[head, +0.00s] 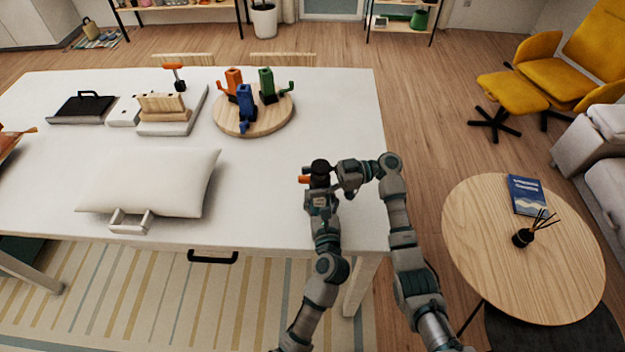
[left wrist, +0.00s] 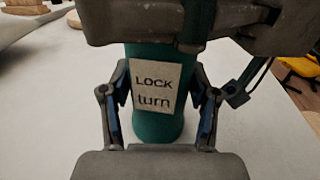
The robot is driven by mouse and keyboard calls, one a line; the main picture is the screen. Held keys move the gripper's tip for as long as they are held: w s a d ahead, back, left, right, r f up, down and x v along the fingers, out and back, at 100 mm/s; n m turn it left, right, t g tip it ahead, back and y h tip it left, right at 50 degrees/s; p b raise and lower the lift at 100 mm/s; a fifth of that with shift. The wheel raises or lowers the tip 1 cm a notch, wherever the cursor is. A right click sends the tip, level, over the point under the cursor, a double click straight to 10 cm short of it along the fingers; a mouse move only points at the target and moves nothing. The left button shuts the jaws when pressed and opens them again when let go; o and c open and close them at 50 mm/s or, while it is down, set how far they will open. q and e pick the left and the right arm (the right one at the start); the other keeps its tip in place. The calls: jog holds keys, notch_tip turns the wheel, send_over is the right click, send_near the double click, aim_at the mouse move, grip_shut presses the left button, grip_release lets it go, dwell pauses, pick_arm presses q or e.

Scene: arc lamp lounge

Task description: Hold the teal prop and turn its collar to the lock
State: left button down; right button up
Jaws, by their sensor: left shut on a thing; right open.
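The teal prop (left wrist: 158,122) stands upright in the left wrist view, with a pale label reading "LOCK turn" on its side. My left gripper (left wrist: 160,118) is shut on it, one finger on each side. In the head view my left gripper (head: 319,198) is near the table's right end, and the prop is mostly hidden there. A dark top and an orange piece (head: 305,179) show just above that gripper. My right gripper (head: 335,172) is open beside the dark top; its grey parts cover the prop's upper end in the left wrist view.
The white table (head: 270,190) is clear around the grippers. A white cushion (head: 150,183) lies to the left. A round wooden side table (head: 480,250) stands to the right.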

jog(key=shift+c, duration=0.2)
jog(key=c, duration=1)
jog(key=shift+o, duration=0.2)
